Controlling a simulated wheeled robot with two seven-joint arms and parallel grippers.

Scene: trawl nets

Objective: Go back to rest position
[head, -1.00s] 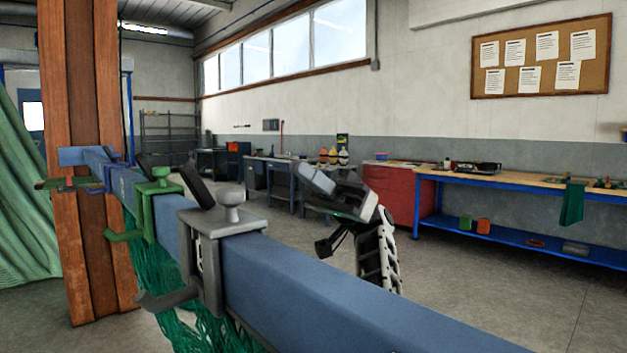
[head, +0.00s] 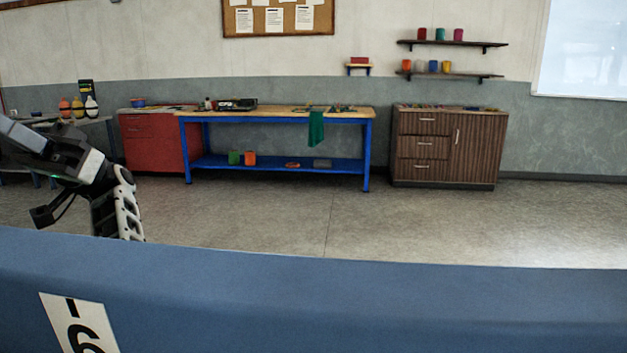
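My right gripper is not in view.
The long blue beam (head: 330,305), with a white "6" label (head: 80,325), crosses the whole foreground. Beyond it the grey floor (head: 400,225) is clear. A blue workbench (head: 368,150), red cabinet (head: 155,145) and brown cabinet (head: 450,150) stand along the wall.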

